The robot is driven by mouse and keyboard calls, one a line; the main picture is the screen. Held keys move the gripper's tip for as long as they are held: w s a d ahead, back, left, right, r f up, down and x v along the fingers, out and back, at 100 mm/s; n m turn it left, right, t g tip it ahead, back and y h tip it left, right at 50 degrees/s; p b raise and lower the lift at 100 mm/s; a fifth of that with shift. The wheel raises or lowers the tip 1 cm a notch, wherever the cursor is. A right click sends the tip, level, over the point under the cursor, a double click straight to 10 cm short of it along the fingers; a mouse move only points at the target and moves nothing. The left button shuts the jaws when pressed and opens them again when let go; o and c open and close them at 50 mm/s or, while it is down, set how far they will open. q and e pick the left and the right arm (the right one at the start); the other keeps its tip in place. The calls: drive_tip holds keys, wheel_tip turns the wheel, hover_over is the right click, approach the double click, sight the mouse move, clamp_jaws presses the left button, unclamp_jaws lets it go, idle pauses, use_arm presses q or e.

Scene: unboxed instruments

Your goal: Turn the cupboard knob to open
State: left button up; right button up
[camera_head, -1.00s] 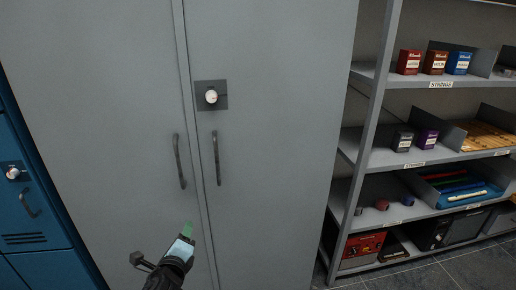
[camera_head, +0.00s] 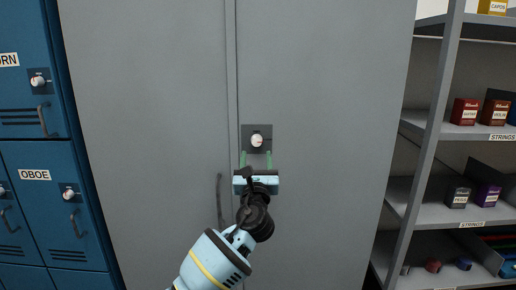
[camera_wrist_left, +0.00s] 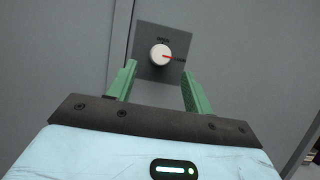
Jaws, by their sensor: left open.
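The cupboard knob (camera_head: 257,141) is a small round white dial with a red pointer on a dark square plate (camera_head: 266,131), on the right door of the grey cupboard (camera_head: 320,100). In the left wrist view the knob (camera_wrist_left: 160,55) shows between and beyond the green fingertips, its red pointer aimed right. My left gripper (camera_head: 256,158) is open and empty, just below the knob in the head view, its fingers (camera_wrist_left: 156,82) spread to either side and apart from the knob. One dark door handle (camera_head: 220,200) shows; the other is hidden behind my gripper. Both doors are closed. My right gripper is not in view.
Blue lockers (camera_head: 40,130) with their own knobs and handles stand at the left. An open grey shelf (camera_head: 440,130) with small boxes stands at the right. The cupboard front around the knob is flat and clear.

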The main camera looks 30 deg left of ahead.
sight(257, 144)
use_arm(q)
drive_tip(key=shift+x, duration=2.65)
drive_tip(key=c, duration=1)
drive_tip(key=shift+o, duration=0.2)
